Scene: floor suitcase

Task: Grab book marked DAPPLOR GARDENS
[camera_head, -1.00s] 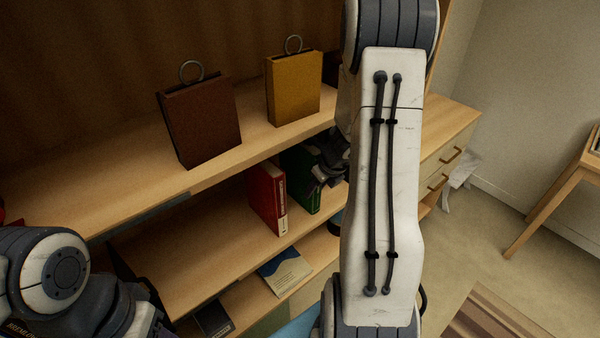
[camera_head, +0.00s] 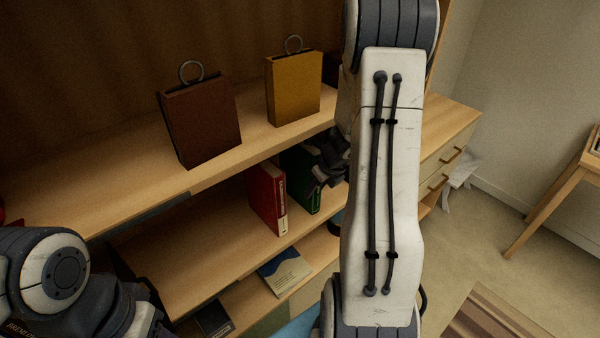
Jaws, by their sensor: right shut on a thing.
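A green book (camera_head: 301,178) stands upright on the middle shelf, next to a red book (camera_head: 268,200) on its left. The writing on both spines is too small to read, so I cannot tell which is marked DAPPLOR GARDENS. My right gripper (camera_head: 325,168) is at the right side of the green book and shut on it; my arm hides part of the gripper. My left arm shows at the lower left, but its gripper is not in view.
A brown ringed box (camera_head: 201,122) and a yellow one (camera_head: 294,90) stand on the upper shelf (camera_head: 110,192), above the books. A blue-and-white booklet (camera_head: 286,270) lies on the lower shelf. A wooden table (camera_head: 560,180) stands at the right.

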